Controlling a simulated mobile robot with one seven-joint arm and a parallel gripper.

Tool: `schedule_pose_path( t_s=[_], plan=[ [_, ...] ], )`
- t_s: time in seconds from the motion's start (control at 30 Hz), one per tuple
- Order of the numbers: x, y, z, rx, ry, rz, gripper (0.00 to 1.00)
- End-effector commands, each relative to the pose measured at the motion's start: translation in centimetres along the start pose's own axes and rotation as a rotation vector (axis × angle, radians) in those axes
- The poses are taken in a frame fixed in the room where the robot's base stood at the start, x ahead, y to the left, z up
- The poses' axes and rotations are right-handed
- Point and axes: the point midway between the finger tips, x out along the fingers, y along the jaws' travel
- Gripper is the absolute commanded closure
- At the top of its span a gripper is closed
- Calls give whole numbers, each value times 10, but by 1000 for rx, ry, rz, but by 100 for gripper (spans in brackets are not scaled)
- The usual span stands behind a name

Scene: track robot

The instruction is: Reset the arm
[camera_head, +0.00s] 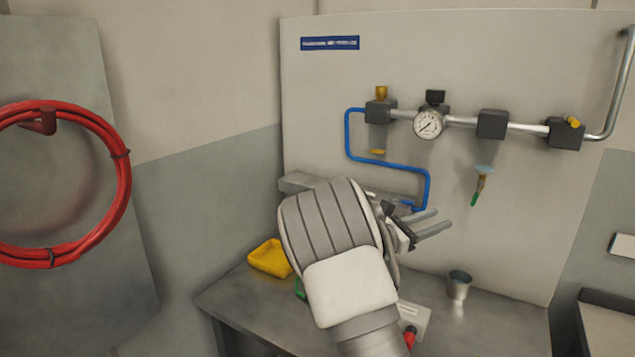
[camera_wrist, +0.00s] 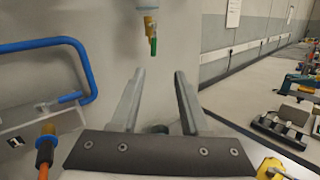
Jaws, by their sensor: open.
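My gripper (camera_head: 436,220) is open and empty, raised above the metal bench (camera_head: 502,318) and in front of the panel. In the wrist view both fingers of my gripper (camera_wrist: 159,76) stand apart with nothing between them. Beyond the fingertips hangs a fitting with a brass body and green tip (camera_wrist: 151,34). In the head view the same kind of fitting (camera_head: 479,186) is on the panel to the right of my gripper. My arm hides part of the bench and the lower panel.
A blue pipe (camera_head: 388,163) and a pressure gauge (camera_head: 428,124) are on the panel. A metal cup (camera_head: 459,285) and a yellow tray (camera_head: 270,258) stand on the bench. A red hose coil (camera_head: 122,190) hangs at left. The right side of the bench is mostly clear.

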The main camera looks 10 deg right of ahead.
Motion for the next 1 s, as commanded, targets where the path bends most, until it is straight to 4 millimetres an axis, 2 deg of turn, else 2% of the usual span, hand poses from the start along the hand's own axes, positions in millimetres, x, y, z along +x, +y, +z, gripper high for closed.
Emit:
schedule_pose_path(
  t_s=[0.23, 0.47, 0.7, 1.0],
  plan=[
    [1, -68, 14, 245, 215, -215, 55],
    [-27, -130, 21, 523, 444, -438, 55],
    [-75, -178, 31, 803, 660, -650, 55],
    [-151, -220, 49, 1135, 905, -890, 55]
  ],
)
